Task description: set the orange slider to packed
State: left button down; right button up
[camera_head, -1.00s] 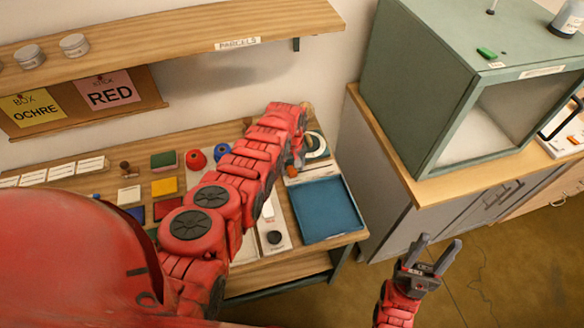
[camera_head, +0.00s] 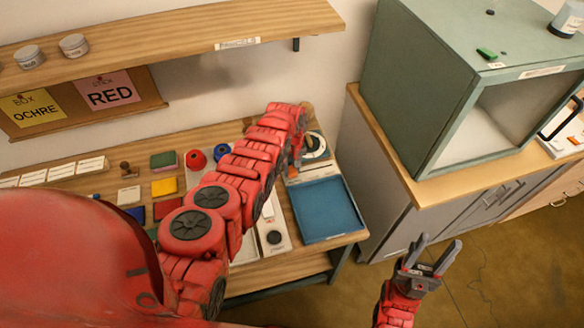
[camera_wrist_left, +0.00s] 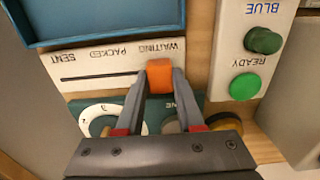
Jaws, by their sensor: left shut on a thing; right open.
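The orange slider (camera_wrist_left: 160,78) sits at the WAITING end of a white panel (camera_wrist_left: 100,72) marked SENT, PACKED and WAITING, upside down in the left wrist view. A dark slot runs from the slider toward SENT. My left gripper (camera_wrist_left: 160,72) is shut on the slider, one finger on each side. In the head view my left gripper (camera_head: 298,158) is at the right part of the table, mostly hidden by my arm. My right gripper (camera_head: 430,255) is open and empty, above the floor right of the table.
A blue tray (camera_head: 326,210) lies beside the panel. A green READY button (camera_wrist_left: 244,86), a dark green knob (camera_wrist_left: 263,40) and a round white dial (camera_wrist_left: 100,114) are close by. A green cabinet (camera_head: 415,90) stands to the right.

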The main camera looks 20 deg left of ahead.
aim_at(310, 170)
dwell(0.7)
pick_arm(q)
jog(key=shift+w+d+f+b, duration=0.1)
jog(key=shift+w+f+b, duration=0.05)
jog(key=shift+b, duration=0.25)
jog(key=w+d+b, duration=0.1)
jog(key=b, duration=0.2)
jog(key=w+d+b, duration=0.1)
jog(key=d+b, duration=0.1)
jog(key=b, duration=0.1)
jog(key=w+d+b, duration=0.1)
jog(key=b, duration=0.2)
jog(key=shift+w+d+f, duration=0.1)
jog(key=shift+d+f, duration=0.15)
jog(key=shift+d, duration=0.1)
jog(key=shift+w+d+r+b, duration=0.1)
jog(key=shift+d+r+b, duration=0.1)
jog(key=shift+b, duration=0.3)
jog(key=shift+r, duration=0.25)
jog(key=c, duration=0.5)
grip_release()
